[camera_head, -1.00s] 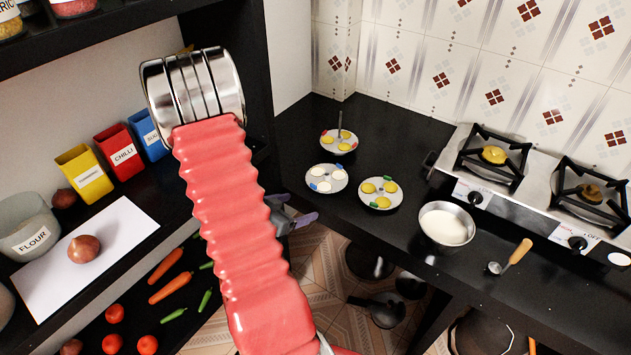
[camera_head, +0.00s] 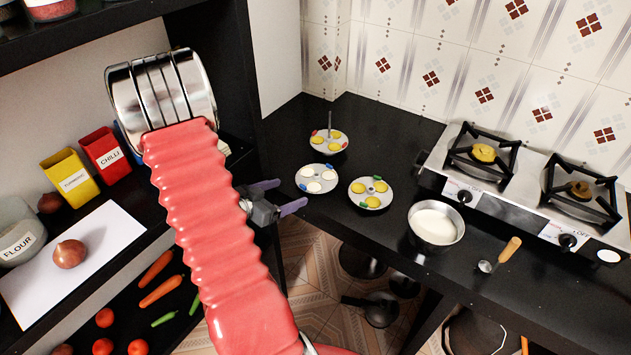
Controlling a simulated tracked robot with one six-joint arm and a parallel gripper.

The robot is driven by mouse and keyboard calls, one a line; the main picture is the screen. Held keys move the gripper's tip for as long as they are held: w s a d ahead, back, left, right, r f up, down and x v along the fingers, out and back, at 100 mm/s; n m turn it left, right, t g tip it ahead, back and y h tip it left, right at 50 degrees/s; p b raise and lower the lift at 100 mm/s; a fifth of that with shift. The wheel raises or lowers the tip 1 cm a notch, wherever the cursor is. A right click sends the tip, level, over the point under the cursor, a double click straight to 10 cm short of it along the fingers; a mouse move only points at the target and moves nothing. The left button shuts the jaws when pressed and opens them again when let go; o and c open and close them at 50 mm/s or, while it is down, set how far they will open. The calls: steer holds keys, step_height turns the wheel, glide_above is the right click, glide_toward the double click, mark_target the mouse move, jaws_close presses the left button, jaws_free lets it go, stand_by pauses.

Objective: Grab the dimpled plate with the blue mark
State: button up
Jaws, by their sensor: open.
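The dimpled plate with blue marks (camera_head: 317,179) lies flat on the black counter and holds white rounds in its dimples. It is the left one of three similar plates. My gripper (camera_head: 280,195) is open and empty, with its two purple-grey fingers pointing right toward this plate. A gap shows between the fingertips and the plate in the picture. My red ribbed arm hides part of the gripper's base.
A green-marked plate (camera_head: 370,204) lies to the right and a red-marked plate (camera_head: 319,149) behind. A bowl of white batter (camera_head: 437,222), a spoon (camera_head: 501,254) and a stove (camera_head: 515,205) stand further right. A tiled wall bounds the back.

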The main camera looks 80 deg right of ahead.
mark_target(301, 187)
steer(key=shift+s+d+f, duration=0.1)
steer(key=shift+d, duration=0.05)
steer(key=shift+x, duration=2.6)
steer(key=shift+c, duration=0.3)
jaws_close()
